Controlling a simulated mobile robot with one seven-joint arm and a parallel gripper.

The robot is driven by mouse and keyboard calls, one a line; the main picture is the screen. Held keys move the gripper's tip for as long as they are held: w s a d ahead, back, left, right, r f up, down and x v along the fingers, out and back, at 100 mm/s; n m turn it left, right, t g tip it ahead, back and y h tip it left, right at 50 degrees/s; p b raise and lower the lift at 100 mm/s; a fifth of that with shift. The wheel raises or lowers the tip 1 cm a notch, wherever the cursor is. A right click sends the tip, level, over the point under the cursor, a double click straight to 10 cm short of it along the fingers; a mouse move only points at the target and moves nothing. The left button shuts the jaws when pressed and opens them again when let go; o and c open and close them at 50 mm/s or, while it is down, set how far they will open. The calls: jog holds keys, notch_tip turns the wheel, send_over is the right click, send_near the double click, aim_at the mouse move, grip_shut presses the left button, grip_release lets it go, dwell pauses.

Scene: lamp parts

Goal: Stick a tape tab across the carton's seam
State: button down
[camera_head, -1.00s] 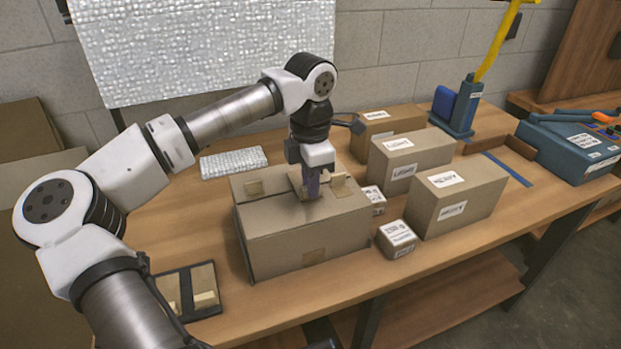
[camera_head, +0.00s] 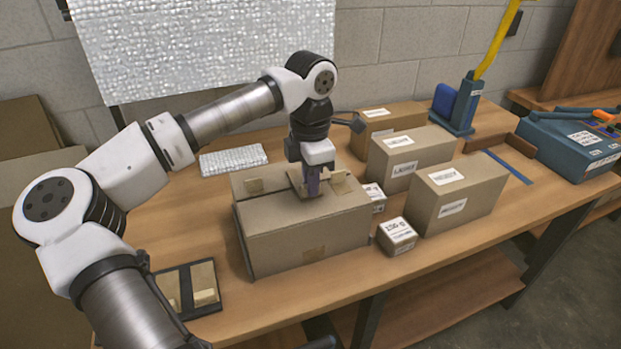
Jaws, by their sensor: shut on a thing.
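A dark two-part tray (camera_head: 190,268) with tan pieces lies left of the carton. Labelled boxes (camera_head: 458,203) and small white-topped boxes (camera_head: 396,236) stand close on the right. A bubble-wrap pad (camera_head: 233,161) lies behind. A blue toolbox (camera_head: 570,145) is far right.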

jog(key=shift+f, duration=0.35)
dwell(0.6)
jog(key=c, duration=1.3)
grip_release()
jog(key=shift+c, duration=0.2)
jog(key=shift+r, duration=0.15)
